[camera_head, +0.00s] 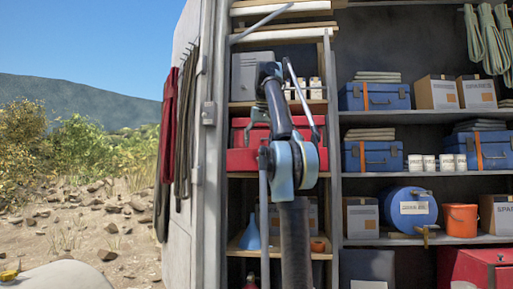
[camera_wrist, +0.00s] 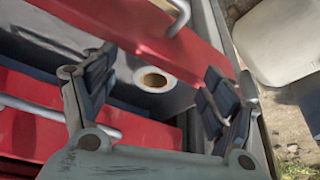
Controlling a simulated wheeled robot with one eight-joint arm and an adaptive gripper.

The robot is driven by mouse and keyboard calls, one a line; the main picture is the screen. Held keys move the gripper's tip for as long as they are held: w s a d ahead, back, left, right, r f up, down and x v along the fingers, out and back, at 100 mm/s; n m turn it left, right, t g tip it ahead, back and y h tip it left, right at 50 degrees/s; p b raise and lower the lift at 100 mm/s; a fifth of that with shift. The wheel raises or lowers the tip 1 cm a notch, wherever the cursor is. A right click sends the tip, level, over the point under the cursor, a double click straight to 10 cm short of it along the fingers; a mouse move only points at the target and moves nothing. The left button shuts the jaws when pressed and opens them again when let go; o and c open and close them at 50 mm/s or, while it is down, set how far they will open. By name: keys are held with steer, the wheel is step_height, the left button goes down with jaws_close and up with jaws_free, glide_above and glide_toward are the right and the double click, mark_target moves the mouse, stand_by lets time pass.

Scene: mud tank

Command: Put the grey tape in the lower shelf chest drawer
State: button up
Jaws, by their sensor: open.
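The grey tape (camera_wrist: 153,80) is a pale roll with a brown core, lying flat on a grey surface between red panels in the wrist view. My gripper (camera_wrist: 160,68) is open, with one finger on each side of the roll in the picture; I cannot tell the height between them. In the head view my arm crosses in front of a red chest (camera_head: 243,158) on the middle left shelf, and my fingers cannot be made out. Another red chest (camera_head: 480,266) stands at the lower right. I cannot tell which chest the wrist view shows.
Silver bars run along the red panels (camera_wrist: 205,40) close to my fingers. Shelves hold blue cases (camera_head: 374,96), cardboard boxes (camera_head: 436,92), a blue drum (camera_head: 412,210) and an orange bucket (camera_head: 460,220). A blue funnel (camera_head: 250,232) and an orange ring (camera_head: 318,245) sit lower left.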

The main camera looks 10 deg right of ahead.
steer(key=s, duration=0.6)
steer(key=shift+s+d, duration=0.2)
steer(key=shift+d, duration=0.05)
stand_by(0.4)
